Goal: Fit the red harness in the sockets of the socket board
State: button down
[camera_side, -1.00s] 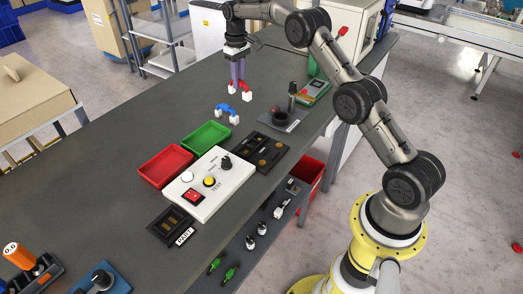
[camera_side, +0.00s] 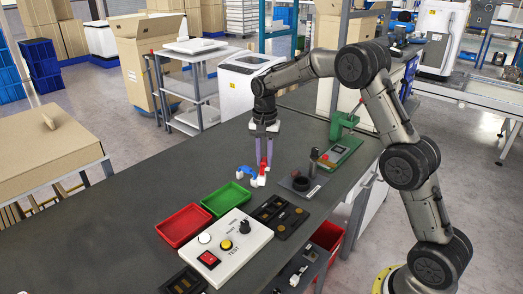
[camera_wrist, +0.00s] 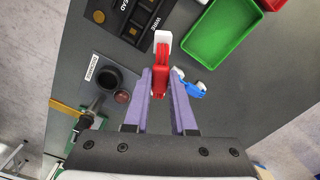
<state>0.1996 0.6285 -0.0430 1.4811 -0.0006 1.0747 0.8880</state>
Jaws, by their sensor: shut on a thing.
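My gripper (camera_side: 264,166) is shut on the red harness (camera_wrist: 160,78), which shows between the purple fingers. One white connector (camera_wrist: 162,43) sticks out past the fingertips. In the side view the red harness (camera_side: 263,174) is small and partly hidden by the fingers. I cannot tell how far it is above the bench. A dark board with recesses and round copper-coloured spots (camera_side: 278,216) lies nearer the camera. It also shows in the wrist view (camera_wrist: 128,22), with white lettering. I take it as the socket board, but its sockets are too small to make out.
A blue harness (camera_side: 244,172) lies just left of the gripper. Green (camera_side: 226,197) and red (camera_side: 183,224) trays and a white button box (camera_side: 229,247) stand in front. A black cup on a grey plate (camera_side: 302,184) and a green fixture (camera_side: 345,145) are at right. The bench at left is clear.

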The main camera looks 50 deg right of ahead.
jog(key=s+a+m, duration=0.4)
jog(key=s+m, duration=0.2)
send_over(273, 210)
jog(key=shift+f, duration=2.8)
jog(key=shift+f, duration=0.95)
jog(key=shift+c, duration=1.3)
grip_release()
jog(key=shift+r, duration=0.15)
notch_tip(273, 210, up, 7)
